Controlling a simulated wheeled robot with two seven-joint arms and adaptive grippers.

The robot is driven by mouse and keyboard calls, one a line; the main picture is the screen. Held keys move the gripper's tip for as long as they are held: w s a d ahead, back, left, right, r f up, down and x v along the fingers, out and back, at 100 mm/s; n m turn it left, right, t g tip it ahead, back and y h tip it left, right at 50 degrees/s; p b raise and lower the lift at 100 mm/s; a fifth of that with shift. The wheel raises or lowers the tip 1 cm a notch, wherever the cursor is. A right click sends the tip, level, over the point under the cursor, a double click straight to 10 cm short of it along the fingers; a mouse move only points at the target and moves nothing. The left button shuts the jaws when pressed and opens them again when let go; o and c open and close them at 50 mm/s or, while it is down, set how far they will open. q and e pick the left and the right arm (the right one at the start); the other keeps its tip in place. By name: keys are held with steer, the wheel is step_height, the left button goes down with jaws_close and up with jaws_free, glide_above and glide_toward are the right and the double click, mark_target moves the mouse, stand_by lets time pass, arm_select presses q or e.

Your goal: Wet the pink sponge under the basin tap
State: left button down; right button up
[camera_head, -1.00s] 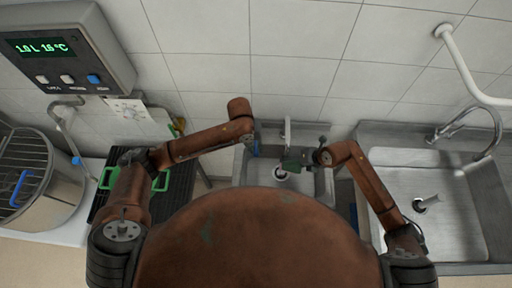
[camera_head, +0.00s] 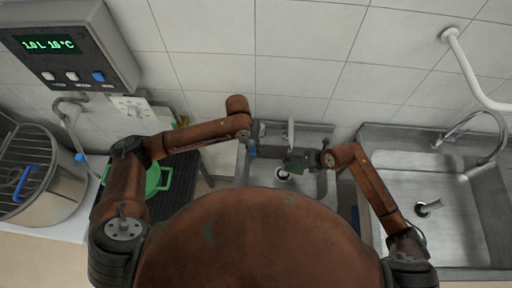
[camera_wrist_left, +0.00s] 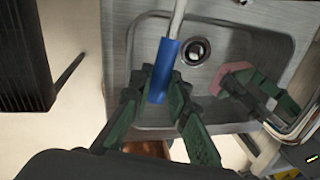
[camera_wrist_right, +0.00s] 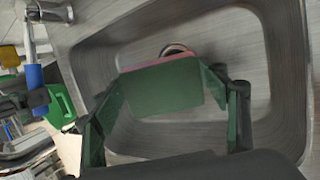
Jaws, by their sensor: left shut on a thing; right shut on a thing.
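The sponge (camera_wrist_right: 160,90) shows a broad green face and a pink edge. My right gripper (camera_head: 308,161) is shut on it and holds it over the small steel basin (camera_head: 262,175); fingers grip both sides in the right wrist view. The pink side also shows in the left wrist view (camera_wrist_left: 236,78), right of the drain (camera_wrist_left: 195,51). The tap spout (camera_head: 290,130) stands at the basin's back. My left gripper (camera_wrist_left: 158,88) is shut on the blue-sleeved lever (camera_wrist_left: 163,62) at the basin's left. I cannot make out any running water.
A larger sink (camera_head: 430,195) with a curved tap (camera_head: 490,150) is at the right. A green-handled vessel (camera_head: 155,180) sits on a black rack at the left. A steel pot (camera_head: 50,195) stands further left, below a grey meter box (camera_head: 70,45).

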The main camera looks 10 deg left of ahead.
arm_select(q)
steer(key=c, duration=1.8)
jaws_free()
steer(key=r, duration=0.4)
steer(key=a+r, duration=0.1)
steer(key=r, duration=0.3)
steer(key=a+r, duration=0.1)
steer(key=r, duration=0.2)
steer(key=shift+w+a+r, duration=0.15)
steer(key=shift+w+r, duration=0.05)
steer(key=shift+r, duration=0.2)
